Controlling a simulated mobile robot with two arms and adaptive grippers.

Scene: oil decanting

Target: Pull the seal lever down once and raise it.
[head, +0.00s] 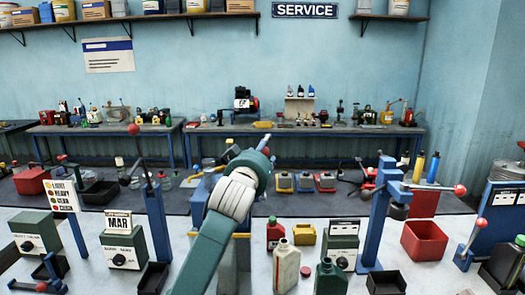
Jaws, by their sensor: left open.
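My left gripper (263,136) is at the upper end of my green arm, in the middle of the head view. Its jaws are open, and it looks empty; the wrist hides part of it. A blue press (388,205) stands to its right, with a lever ending in a red ball (460,190). A blue post (157,215) on the left carries a rod with a red knob (133,129). I cannot tell which is the seal lever. The gripper appears apart from all of them. My right gripper is out of view.
A cream bottle (286,268), a dark green bottle (330,277) and a red bottle (275,233) stand at the front middle. A labelled green box (124,246) stands at left.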

